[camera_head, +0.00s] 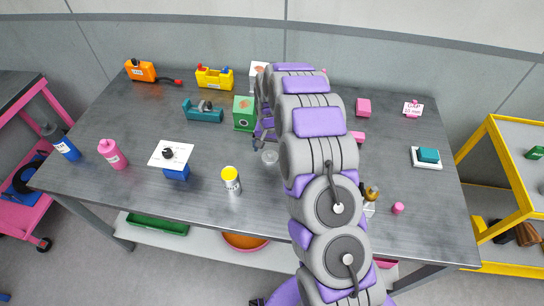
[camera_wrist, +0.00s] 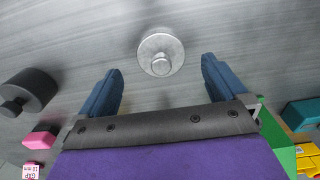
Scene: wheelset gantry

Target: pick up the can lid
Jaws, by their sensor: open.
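The can lid looks like a round silver disc with a central knob (camera_wrist: 160,55), lying on the grey table. In the wrist view it sits just beyond and between the fingertips of my gripper (camera_wrist: 160,66). The two blue fingers are spread wide, with clear space between them and the lid on both sides. The lid also shows in the head view (camera_head: 270,157), just left of my arm. My gripper (camera_head: 263,138) is partly hidden by my arm there, near the green box. I cannot tell its exact height above the table.
A green box (camera_head: 244,113) stands close behind and left of the lid. A yellow-capped can (camera_head: 231,180) stands at front left. In the wrist view, a dark knobbed cylinder (camera_wrist: 28,92) and a pink block (camera_wrist: 40,139) lie left. Bare table surrounds the lid.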

